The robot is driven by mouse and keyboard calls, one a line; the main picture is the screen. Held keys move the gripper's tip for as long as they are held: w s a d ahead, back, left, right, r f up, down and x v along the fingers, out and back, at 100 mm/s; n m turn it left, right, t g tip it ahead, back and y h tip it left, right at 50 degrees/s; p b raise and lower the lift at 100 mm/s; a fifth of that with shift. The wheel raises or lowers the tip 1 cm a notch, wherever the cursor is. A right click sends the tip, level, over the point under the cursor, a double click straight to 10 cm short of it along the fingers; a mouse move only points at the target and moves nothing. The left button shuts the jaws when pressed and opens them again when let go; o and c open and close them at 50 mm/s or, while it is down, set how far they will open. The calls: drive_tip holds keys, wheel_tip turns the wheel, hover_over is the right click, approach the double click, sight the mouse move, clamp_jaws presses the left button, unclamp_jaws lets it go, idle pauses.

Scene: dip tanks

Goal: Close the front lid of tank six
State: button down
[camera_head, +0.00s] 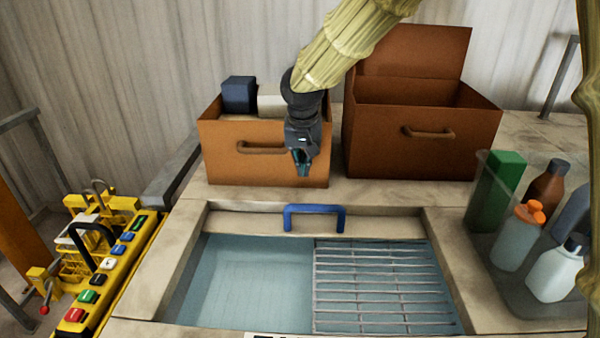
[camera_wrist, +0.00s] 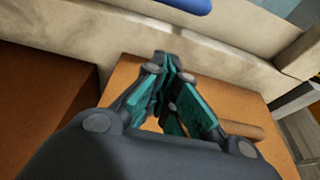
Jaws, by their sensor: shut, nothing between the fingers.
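A tank (camera_head: 192,222) set in the worktop is open at the top and holds blue-tinted liquid. A metal grate (camera_head: 375,285) covers the right part of its opening. A pale strip with a blue handle (camera_head: 315,211) lies along the tank's far edge; I cannot tell whether it is the front lid. No tank number is readable. My gripper (camera_head: 303,172) is shut and empty, beyond the blue handle and in front of the left orange box. In the wrist view, my gripper's fingers (camera_wrist: 175,75) meet at the tips, and the blue handle (camera_wrist: 190,4) shows at the top edge.
An orange box (camera_head: 225,165) with items inside stands behind the tank. A brown box (camera_head: 470,140) with a raised lid stands right of it. A clear tray (camera_head: 515,308) of bottles is at the right. A yellow panel (camera_head: 125,262) with coloured buttons runs along the left.

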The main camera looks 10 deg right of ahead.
drive_tip(key=p+x, duration=0.2)
drive_tip(key=x, duration=0.4)
drive_tip(key=shift+s, duration=0.1)
drive_tip(key=shift+s+d+f+p, duration=0.15)
drive_tip(key=shift+f+p, duration=0.25)
drive_tip(key=shift+f, duration=0.3)
drive_tip(key=shift+x, duration=1.05)
drive_tip(key=s, duration=0.1)
drive_tip(key=s+p, duration=0.1)
drive_tip(key=r+p, duration=0.1)
drive_tip(key=shift+s+a, duration=0.4)
drive_tip(key=shift+s+a+r, duration=0.1)
drive_tip(key=shift+s+a, duration=0.05)
drive_tip(key=shift+s, duration=0.35)
drive_tip(key=shift+w, duration=0.15)
drive_tip(key=shift+s, duration=0.2)
